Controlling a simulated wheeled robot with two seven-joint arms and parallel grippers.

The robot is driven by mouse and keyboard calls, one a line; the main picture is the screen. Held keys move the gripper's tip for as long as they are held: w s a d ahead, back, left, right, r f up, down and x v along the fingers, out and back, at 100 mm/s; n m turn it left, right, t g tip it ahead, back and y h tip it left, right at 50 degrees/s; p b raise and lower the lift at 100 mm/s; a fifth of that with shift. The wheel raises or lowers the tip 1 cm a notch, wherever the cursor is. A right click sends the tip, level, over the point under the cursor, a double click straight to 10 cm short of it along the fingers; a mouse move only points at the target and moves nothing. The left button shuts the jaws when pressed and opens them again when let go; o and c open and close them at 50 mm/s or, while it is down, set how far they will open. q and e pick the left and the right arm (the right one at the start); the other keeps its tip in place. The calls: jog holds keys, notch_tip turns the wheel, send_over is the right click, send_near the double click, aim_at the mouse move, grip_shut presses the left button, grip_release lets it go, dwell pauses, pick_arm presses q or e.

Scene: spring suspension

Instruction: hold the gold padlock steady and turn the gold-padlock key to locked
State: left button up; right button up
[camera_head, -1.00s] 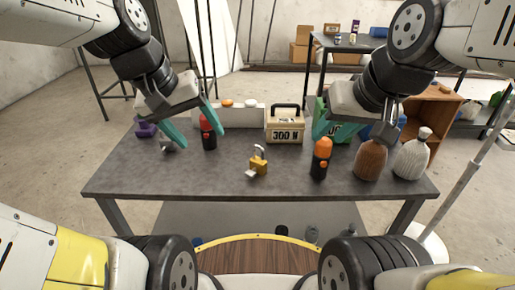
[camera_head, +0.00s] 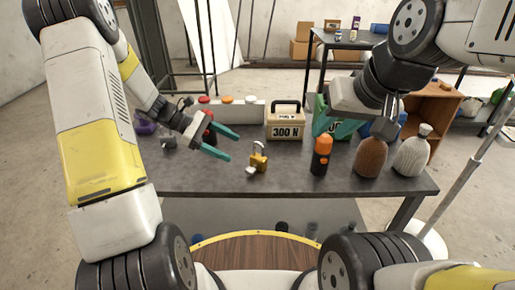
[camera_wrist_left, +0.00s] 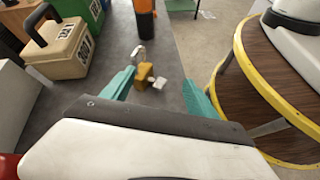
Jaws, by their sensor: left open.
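The gold padlock (camera_head: 258,161) stands on the grey table with its pale shackle upward. A small pale piece, seemingly the key (camera_head: 250,170), is at its lower left side. The left wrist view also shows the padlock (camera_wrist_left: 145,72) and the pale piece (camera_wrist_left: 159,83). My left gripper (camera_head: 234,145) is open and empty, its teal fingers pointing at the padlock from the left. In the left wrist view the padlock appears between the fingertips, farther off and untouched. My right gripper (camera_head: 322,122) hangs at the back right; its jaw opening is unclear.
An orange-topped black bottle (camera_head: 321,156) stands right of the padlock, with a brown bottle (camera_head: 371,157) and a pale bottle (camera_head: 411,152) beyond. A beige 300 N case (camera_head: 285,122) stands behind. A red-capped bottle (camera_head: 209,130) is behind my left gripper. Table in front of the padlock is clear.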

aim_at(250, 160)
pick_arm(q)
jog(key=w+f+n+h, duration=0.1)
jog(key=f, duration=0.1)
jog(key=w+f+n, duration=0.1)
jog(key=f, duration=0.1)
jog(key=w+f+n+t+h, duration=0.1)
jog(key=f+n, duration=0.1)
jog(key=shift+w+a+f+h, duration=0.15)
jog(key=shift+a+f+h, duration=0.15)
jog(key=shift+a, duration=0.05)
jog(key=shift+x, duration=5)
